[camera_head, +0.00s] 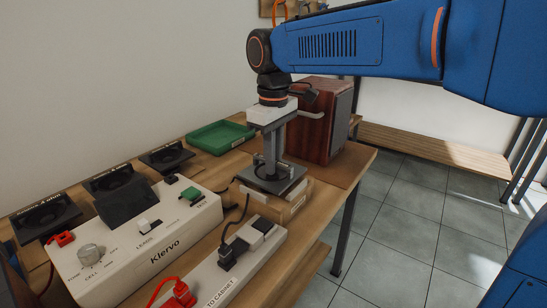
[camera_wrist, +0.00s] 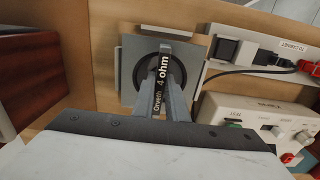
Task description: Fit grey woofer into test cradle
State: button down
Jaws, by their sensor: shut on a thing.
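The grey woofer (camera_head: 290,184) is a square grey plate with a round black middle. In the wrist view the woofer (camera_wrist: 128,88) carries a black bar labelled "4 ohm". My gripper (camera_head: 268,168) points straight down and is shut on this bar; the gripper's fingers (camera_wrist: 168,90) also show in the wrist view. The woofer lies level at a pale wooden cradle (camera_head: 280,210), whose light rails show beside the plate in the wrist view (camera_wrist: 167,27). I cannot tell whether the plate is fully down in it. The fingers hide part of the woofer.
A white Klervo tester (camera_head: 165,258) and a white terminal strip (camera_head: 215,282) with cables stand close by. A cable runs to the cradle. Several black speakers (camera_head: 115,182) stand at the left, a green tray (camera_head: 220,136) behind, a wooden cabinet (camera_head: 318,125) behind right.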

jog(key=shift+f, duration=1.05)
jog(key=c, duration=1.7)
grip_release()
notch_tip(320, 180, up, 17)
jog(key=shift+r, duration=0.2)
jog(key=shift+r, duration=4)
